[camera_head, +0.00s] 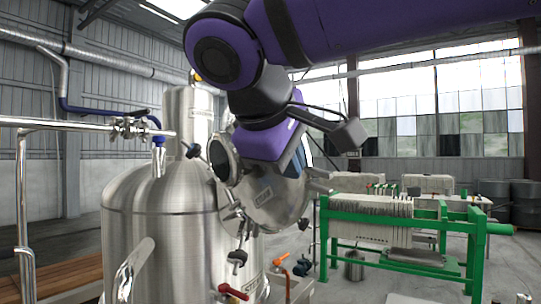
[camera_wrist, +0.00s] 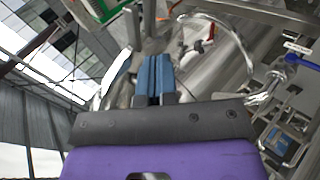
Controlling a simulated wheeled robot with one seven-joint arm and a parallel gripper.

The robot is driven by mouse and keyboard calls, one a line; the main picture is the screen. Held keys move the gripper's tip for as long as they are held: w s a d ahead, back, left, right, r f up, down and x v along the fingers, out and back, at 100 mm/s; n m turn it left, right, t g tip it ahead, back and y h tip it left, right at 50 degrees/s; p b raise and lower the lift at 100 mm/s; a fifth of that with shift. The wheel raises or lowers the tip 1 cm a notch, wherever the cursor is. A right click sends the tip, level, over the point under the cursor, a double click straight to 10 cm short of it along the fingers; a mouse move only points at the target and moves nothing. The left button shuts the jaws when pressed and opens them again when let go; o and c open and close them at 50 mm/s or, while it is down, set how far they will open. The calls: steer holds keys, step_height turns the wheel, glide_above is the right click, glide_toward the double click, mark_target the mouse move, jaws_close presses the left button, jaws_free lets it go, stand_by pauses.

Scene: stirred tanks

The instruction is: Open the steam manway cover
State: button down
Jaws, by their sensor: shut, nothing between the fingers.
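The steam manway cover (camera_head: 283,207) is a round steel disc with a small label and black-knobbed clamps at its rim. In the head view it stands at the right side of the steel tank (camera_head: 160,225), angled out from it. My purple wrist hides its upper part, and I cannot tell how far it is open. My gripper shows in the wrist view with its blue fingers (camera_wrist: 153,77) together and empty. A steel bar stands just beyond the fingertips there; I cannot tell whether they touch. In the head view the fingertips are hard to make out near the cover.
A green-framed filter press (camera_head: 400,225) stands on the floor to the right. Red-handled valves (camera_head: 233,291) sit low by the tank. A steel pipe (camera_head: 22,200) and blue pipe (camera_head: 100,108) run at the left. Dark drums (camera_head: 524,200) stand far right.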

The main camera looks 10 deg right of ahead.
steer(key=shift+w+d+r, duration=0.1)
steer(key=shift+w+d, duration=0.3)
steer(key=shift+d, duration=0.15)
steer(key=w+d+r+n+y, duration=0.1)
steer(key=w+d, duration=0.2)
steer(key=d, duration=0.2)
steer(key=shift+w+r, duration=0.15)
stand_by(0.3)
